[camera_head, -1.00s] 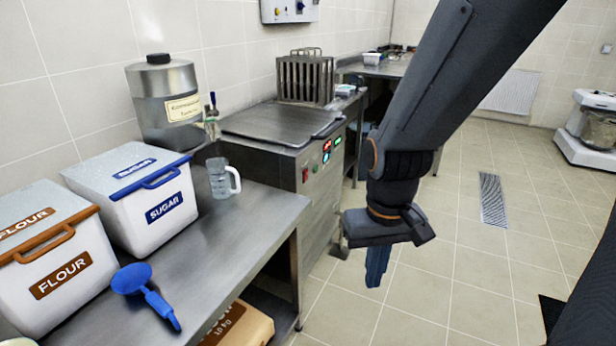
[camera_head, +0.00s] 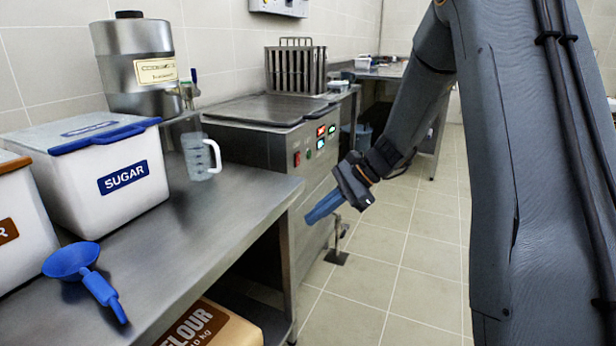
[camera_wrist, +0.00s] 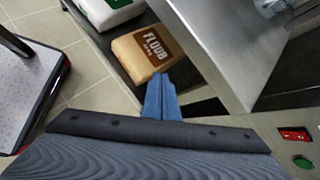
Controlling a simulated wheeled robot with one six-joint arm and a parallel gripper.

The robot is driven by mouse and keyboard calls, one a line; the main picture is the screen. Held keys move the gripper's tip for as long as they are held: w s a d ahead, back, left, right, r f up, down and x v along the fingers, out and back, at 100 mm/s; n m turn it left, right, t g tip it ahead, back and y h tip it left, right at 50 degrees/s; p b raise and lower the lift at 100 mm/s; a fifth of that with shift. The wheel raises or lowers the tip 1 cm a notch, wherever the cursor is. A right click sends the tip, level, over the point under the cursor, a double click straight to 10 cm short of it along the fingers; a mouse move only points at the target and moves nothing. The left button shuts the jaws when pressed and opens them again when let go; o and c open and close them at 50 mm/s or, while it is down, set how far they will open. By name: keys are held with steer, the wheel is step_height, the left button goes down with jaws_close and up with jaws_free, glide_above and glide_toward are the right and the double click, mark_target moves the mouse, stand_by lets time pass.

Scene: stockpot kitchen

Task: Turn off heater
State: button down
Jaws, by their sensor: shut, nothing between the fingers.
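The heater is a steel unit (camera_head: 262,140) with a flat lid on top. Its front panel carries a red switch (camera_head: 297,158), a green button (camera_head: 308,154) and lit red, green and blue-white displays (camera_head: 321,136). In the wrist view, the red switch (camera_wrist: 295,136) and green button (camera_wrist: 303,162) show at the lower right edge. My gripper (camera_head: 312,217) is shut and empty, its blue fingers pointing left in front of the heater's face, below the panel. In the wrist view, the shut fingers (camera_wrist: 158,84) are apart from the switch. The switch's position is too small to tell.
A steel counter (camera_head: 215,215) at left holds a sugar bin (camera_head: 90,185), a measuring jug (camera_head: 197,160) and a blue scoop (camera_head: 75,262). A flour bag (camera_head: 215,325) lies on its lower shelf. A metal drain stand (camera_head: 338,250) is beside the heater. Floor at right is clear.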

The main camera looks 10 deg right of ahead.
mark_target(298, 160)
steer(key=w+d+f+m+t+y+b, duration=0.2)
steer(key=w+d+m+b, duration=0.1)
steer(key=w, duration=0.4)
steer(key=w+d+f+m+t+y+b, duration=0.2)
steer(key=w+b, duration=0.1)
steer(key=w, duration=0.5)
steer(key=w+d+r+m+t+y, duration=0.2)
steer(key=w+d+r+m+t, duration=0.2)
steer(key=w+d+t, duration=0.2)
steer(key=w+d, duration=0.2)
steer(key=d, duration=0.2)
steer(key=shift+w+d+r+m+y+b, duration=0.15)
steer(key=shift+d+r+m+y+b, duration=0.15)
steer(key=shift+m+b, duration=0.1)
steer(key=b+x, duration=0.3)
steer(key=x, duration=1.1)
steer(key=shift+a+r, duration=0.1)
